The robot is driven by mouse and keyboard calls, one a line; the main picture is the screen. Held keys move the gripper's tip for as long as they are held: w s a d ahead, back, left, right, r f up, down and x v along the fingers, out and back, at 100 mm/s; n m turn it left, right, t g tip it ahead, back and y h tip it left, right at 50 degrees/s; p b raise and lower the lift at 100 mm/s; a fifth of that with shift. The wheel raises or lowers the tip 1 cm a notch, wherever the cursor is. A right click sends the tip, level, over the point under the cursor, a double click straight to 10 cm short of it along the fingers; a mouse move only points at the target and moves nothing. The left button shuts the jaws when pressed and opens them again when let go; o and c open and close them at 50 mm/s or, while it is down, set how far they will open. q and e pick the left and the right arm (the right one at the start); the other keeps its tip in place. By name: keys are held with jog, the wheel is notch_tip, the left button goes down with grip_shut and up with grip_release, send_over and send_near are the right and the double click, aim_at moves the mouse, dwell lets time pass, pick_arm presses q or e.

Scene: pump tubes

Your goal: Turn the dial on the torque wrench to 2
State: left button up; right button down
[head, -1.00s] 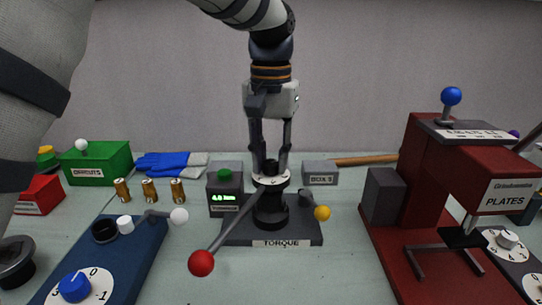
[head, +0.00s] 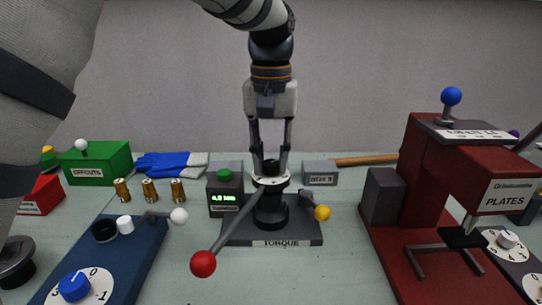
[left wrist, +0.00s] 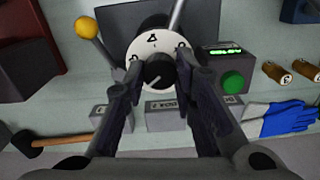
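The torque wrench stands on a dark base (head: 235,233) labelled TORQUE in the head view. Its dial is a white disc (left wrist: 150,43) with a black knob (left wrist: 160,72) on top. In the left wrist view the knob's white pointer line is directed to the lower left, and some dial numerals are covered by the fingers. My left gripper (head: 271,172) points straight down over the dial. Its fingers stand on either side of the knob, seemingly with small gaps. A lever with a red ball (head: 203,263) reaches toward the front left. My right gripper is not in view.
A grey box with a green button (head: 224,174) and lit display stands left of the wrench. A yellow ball (head: 323,213) sticks out right. The red PLATES press (head: 400,250) stands right; a blue panel (head: 140,260) lies left.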

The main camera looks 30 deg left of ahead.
aim_at(271, 162)
pick_arm(q)
jog(key=o, duration=0.4)
notch_tip(271, 162, up, 12)
dwell(0.6)
